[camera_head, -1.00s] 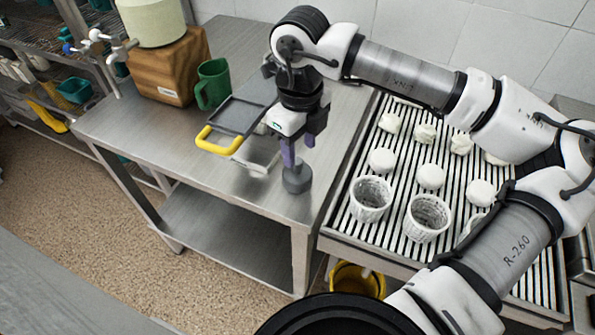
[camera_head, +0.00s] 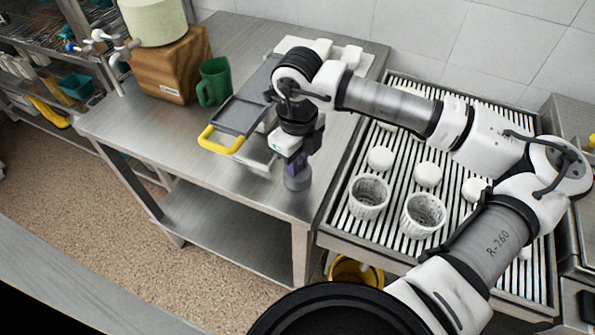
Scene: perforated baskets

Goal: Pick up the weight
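The weight (camera_head: 298,184) is a small dark grey piece with a round base. It stands upright on the steel table (camera_head: 262,188), near the table's front right corner. My gripper (camera_head: 297,167) points down right over it, with its purple fingers at the weight's upper part. The fingers and the gripper body hide the weight's top. I cannot tell whether the fingers are closed on it or still apart.
A green mug (camera_head: 214,82) and a wooden block (camera_head: 168,66) stand behind left. A slatted rack (camera_head: 392,233) with white pieces and two perforated baskets (camera_head: 369,196) (camera_head: 423,214) is at right.

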